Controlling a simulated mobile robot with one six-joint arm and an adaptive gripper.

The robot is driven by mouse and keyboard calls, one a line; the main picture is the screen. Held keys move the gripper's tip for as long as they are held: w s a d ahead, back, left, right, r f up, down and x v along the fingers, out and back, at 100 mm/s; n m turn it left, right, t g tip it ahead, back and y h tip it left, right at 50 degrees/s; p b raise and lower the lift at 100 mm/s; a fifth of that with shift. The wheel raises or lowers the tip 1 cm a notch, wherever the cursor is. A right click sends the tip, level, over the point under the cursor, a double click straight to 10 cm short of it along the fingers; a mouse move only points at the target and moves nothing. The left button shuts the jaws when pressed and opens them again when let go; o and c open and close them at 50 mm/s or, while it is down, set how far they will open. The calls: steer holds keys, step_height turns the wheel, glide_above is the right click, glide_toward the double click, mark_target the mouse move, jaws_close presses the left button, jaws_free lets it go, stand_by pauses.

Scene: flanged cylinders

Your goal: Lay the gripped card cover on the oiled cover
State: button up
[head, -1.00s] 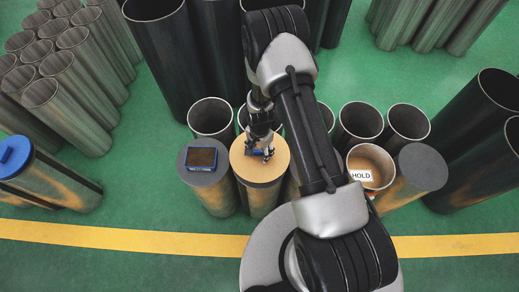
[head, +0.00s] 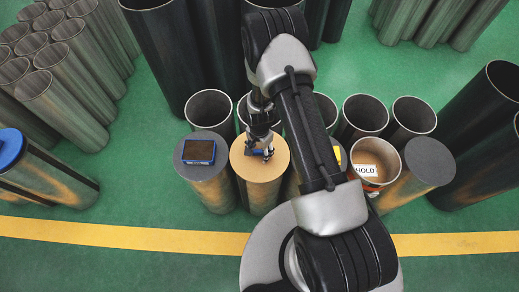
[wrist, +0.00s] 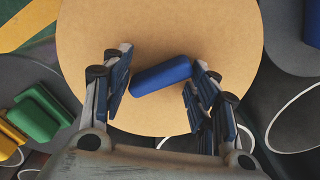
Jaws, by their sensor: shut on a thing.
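The card cover (head: 259,155) is a round tan disc with a blue block handle (wrist: 162,75) at its middle. My gripper (wrist: 160,80) has its fingers on either side of this handle and holds it. In the head view my gripper (head: 260,148) is above the disc, over a metal cylinder (head: 261,195); I cannot tell whether the disc touches what is below. The disc hides whatever lies under it, so I cannot make out the oiled cover for sure.
At right stand a container labelled HOLD (head: 367,170) and a grey-topped cylinder (head: 430,162). Green (wrist: 38,115) and yellow (wrist: 10,140) blocks lie beside the disc. Open tubes stand behind.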

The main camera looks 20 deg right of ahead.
mark_target(260, 151)
steer(key=shift+f+b, duration=0.5)
steer(key=shift+f, duration=0.1)
stand_by(0.6)
steer(key=o, duration=1.1)
steer(key=shift+r, duration=0.1)
step_height(260, 151, up, 12)
steer(key=shift+f, duration=0.1)
stand_by(0.3)
